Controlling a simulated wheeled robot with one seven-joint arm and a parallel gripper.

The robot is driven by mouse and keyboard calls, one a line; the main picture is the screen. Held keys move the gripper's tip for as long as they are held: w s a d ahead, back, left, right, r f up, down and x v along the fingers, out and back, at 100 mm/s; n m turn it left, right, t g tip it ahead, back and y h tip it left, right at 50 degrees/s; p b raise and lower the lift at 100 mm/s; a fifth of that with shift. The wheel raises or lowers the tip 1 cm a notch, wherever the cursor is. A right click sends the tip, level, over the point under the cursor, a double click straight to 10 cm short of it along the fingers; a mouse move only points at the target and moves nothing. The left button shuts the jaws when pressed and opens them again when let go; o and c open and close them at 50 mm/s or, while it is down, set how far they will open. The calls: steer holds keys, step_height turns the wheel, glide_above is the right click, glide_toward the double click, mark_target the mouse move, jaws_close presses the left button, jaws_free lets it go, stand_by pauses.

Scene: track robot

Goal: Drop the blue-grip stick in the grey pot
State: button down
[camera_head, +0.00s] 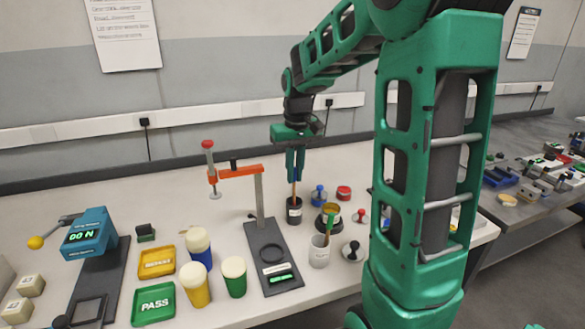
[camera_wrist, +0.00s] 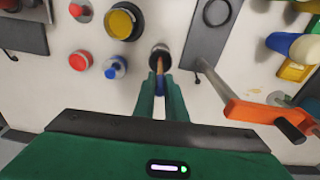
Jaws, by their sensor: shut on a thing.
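My gripper (camera_head: 294,176) is shut on the blue-grip stick. In the wrist view the blue grip (camera_wrist: 160,96) shows between my fingertips, and the wooden shaft (camera_head: 294,189) points down to the mouth of a dark pot (camera_head: 294,211). That pot also shows in the wrist view (camera_wrist: 160,52). I cannot tell how far the stick's lower end is inside it. A light grey pot (camera_head: 319,255) stands nearer the front, with another stick (camera_head: 330,228) leaning in it. My gripper is behind and above this grey pot, apart from it.
An orange-armed clamp stand (camera_head: 240,172) rises close left of my gripper. A yellow-topped jar (camera_head: 328,216), blue (camera_head: 318,195) and red (camera_head: 343,193) knobbed items stand to the right. Foam-topped cups (camera_head: 234,278) and PASS tray (camera_head: 153,303) are at left front.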

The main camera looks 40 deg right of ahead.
steer(key=shift+f, duration=0.3)
steer(key=c, duration=1.1)
jaws_free()
steer(key=shift+r, duration=0.1)
steer(key=shift+r, duration=4.95)
steer(key=s+a+f+m, duration=0.1)
steer(key=s+f, duration=0.3)
steer(key=s, duration=0.5)
steer(key=s+f+m, duration=0.1)
steer(key=s+f, duration=0.3)
steer(key=s, duration=0.6)
steer(key=s+a+f+m+g, duration=0.1)
steer(key=s+f, duration=0.2)
steer(key=s, duration=0.6)
steer(key=shift+s+a+f+m, duration=0.25)
steer(key=shift+a+f+m, duration=0.05)
steer(key=shift+f+m, duration=0.1)
